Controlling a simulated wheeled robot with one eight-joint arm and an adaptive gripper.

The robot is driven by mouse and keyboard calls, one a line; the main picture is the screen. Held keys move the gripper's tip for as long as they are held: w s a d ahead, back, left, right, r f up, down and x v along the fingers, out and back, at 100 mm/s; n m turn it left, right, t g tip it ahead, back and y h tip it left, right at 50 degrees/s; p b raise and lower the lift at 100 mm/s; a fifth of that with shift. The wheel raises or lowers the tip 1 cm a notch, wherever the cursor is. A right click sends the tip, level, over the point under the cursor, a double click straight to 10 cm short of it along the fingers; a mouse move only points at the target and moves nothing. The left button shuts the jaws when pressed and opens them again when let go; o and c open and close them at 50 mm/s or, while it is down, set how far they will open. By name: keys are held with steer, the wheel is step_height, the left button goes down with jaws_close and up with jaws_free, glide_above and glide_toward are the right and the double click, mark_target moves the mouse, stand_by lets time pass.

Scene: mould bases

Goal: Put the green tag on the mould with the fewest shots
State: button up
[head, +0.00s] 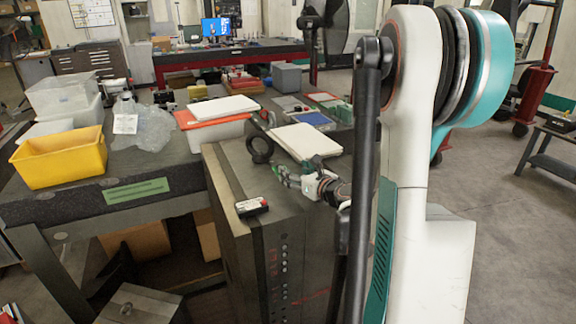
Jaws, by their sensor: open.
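A large dark grey mould block (225,210) stands in the middle, with a black lifting ring (260,150) on top. A small black, white and red device (252,207), perhaps a shot counter, sits on its near edge; its digits are too small to read. A lower grey block (140,307) with a round knob, possibly another mould, shows at the bottom left. My gripper (284,174) is over the right part of the large block, pointing left, open. Small green parts show at its fingers; I cannot tell whether any is the green tag.
A dark workbench (85,205) at the left carries a yellow bin (60,158), clear bins (62,95), a plastic bag (147,125) and a red-and-white tray (215,123). A pale board (306,141) lies behind my gripper. My arm hides much of the right. Open floor (515,235) lies beyond.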

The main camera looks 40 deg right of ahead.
steer(key=v, duration=0.5)
steer(key=shift+p, duration=0.35)
stand_by(0.8)
